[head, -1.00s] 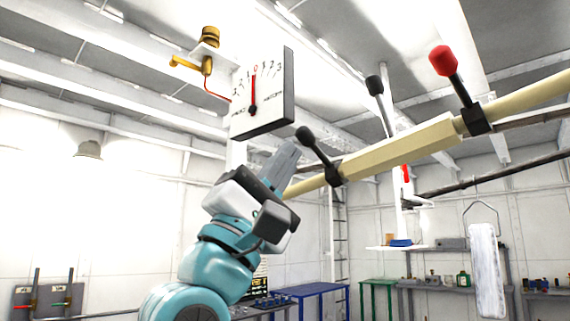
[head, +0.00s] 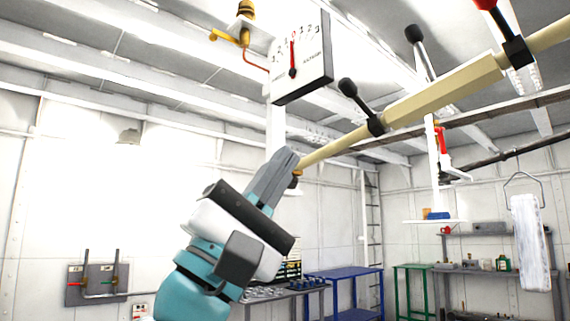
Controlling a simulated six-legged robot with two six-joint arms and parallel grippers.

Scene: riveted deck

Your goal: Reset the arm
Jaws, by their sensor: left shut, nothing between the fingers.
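My left arm comes up from the bottom left, teal with a white and black wrist. Its gripper (head: 287,160) points up and to the right, with its grey fingers shut and nothing seen between them. The fingertips are close to the lower left end of a beige bar (head: 440,99) in the picture; I cannot tell whether they touch it. My right gripper is not in view.
Black-knobbed levers (head: 349,90) and a red-knobbed lever (head: 485,4) stand on the bar. A white dial (head: 305,60) with a red needle hangs above. A blue table (head: 345,275), a green table (head: 413,268) and a hanging white cloth (head: 531,240) are farther back.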

